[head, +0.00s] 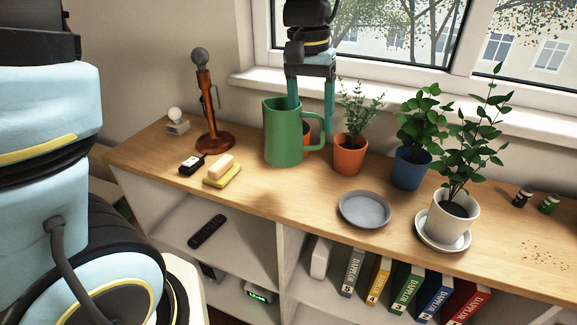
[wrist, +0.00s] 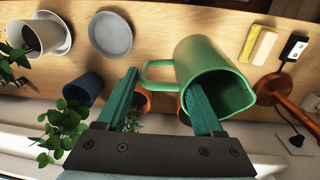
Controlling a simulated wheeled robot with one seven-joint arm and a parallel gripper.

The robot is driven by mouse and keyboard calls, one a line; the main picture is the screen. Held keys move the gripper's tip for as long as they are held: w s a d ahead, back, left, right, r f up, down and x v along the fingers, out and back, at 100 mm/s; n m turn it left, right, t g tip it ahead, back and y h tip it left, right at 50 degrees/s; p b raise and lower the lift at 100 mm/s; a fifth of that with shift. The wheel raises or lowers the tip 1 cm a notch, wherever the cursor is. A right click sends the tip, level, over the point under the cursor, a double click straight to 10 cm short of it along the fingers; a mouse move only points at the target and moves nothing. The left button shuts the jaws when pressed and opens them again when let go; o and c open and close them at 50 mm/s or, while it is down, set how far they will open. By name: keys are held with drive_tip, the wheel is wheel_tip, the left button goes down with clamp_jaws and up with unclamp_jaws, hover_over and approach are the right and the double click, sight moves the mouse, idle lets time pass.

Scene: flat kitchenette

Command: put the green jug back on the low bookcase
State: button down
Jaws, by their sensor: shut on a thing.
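The green jug (head: 282,137) is upright over the wooden top of the low bookcase (head: 290,195), towards its back left. I cannot tell whether its base touches the wood. My gripper (head: 311,112) points down from above, with one finger in the jug's mouth and the other outside its handle. In the wrist view my gripper (wrist: 161,82) spans the wall and handle of the jug (wrist: 218,75). The jaws are shut on it. The finger inside is partly hidden by the jug.
An orange pot (head: 350,155) with a plant stands close right of the jug; another orange pot is partly hidden behind it. A brown microphone-like stand (head: 207,105) and a yellow sponge (head: 221,175) are left. A grey plate (head: 364,209) lies front right. Wood before the jug is clear.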

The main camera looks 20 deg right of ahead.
sight(309, 147)
wheel_tip(309, 147, down, 9)
drive_tip(key=shift+r+p, duration=0.1)
drive_tip(key=shift+p, duration=0.55)
drive_tip(key=shift+f, duration=0.2)
unclamp_jaws()
